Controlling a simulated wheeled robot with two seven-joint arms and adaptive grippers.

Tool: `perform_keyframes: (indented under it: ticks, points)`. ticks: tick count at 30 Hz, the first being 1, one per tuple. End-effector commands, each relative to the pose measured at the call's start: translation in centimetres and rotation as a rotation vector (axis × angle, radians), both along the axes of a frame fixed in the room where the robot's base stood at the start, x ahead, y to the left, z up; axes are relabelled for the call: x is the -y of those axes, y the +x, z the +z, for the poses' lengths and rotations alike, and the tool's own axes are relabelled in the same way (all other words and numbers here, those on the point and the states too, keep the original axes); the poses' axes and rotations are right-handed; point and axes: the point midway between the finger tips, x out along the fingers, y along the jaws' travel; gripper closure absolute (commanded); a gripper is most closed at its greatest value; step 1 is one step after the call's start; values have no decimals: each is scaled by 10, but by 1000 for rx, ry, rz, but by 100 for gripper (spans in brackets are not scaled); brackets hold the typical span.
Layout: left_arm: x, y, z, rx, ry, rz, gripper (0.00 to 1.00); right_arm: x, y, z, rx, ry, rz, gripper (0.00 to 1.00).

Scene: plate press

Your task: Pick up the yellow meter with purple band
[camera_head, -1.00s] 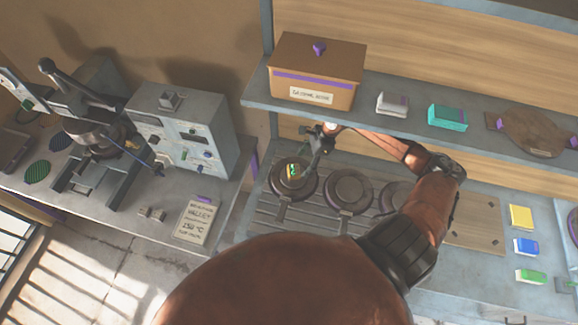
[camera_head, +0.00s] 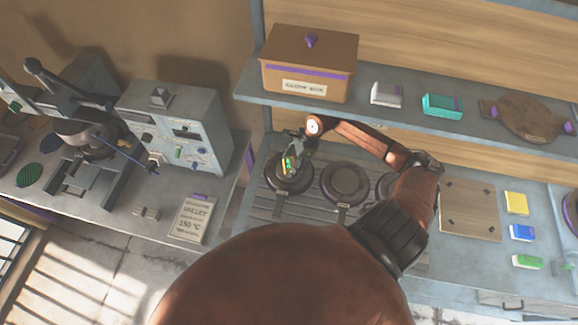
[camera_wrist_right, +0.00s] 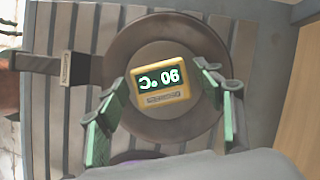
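The yellow meter (camera_wrist_right: 160,87) shows in the right wrist view, with a lit dark display reading in pale green characters. It rests on a round dark plate (camera_wrist_right: 200,50); a bit of purple shows below it, partly hidden. My right gripper (camera_wrist_right: 165,105) is open, its green-padded fingers on either side of the meter and apart from it. In the head view my right gripper (camera_head: 288,165) is over the leftmost round plate (camera_head: 290,183), and the meter is small and mostly hidden there. My left gripper is not in view.
More round plates (camera_head: 345,183) sit to the right on the slatted bench. A shelf above holds a brown box (camera_head: 308,65), a white block (camera_head: 386,94) and a teal block (camera_head: 441,106). A wooden board (camera_head: 470,208) and coloured blocks lie at right.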

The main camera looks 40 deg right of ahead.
Motion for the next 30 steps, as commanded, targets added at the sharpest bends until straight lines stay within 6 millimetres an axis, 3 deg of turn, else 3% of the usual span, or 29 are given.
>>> perform_keyframes:
  ticks: [20, 30]
  points:
    - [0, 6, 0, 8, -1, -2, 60, -1, 1, 0, 0, 1, 2, 87]
    - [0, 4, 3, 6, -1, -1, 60, -1, 2, 8, 1, -1, 4, 87]
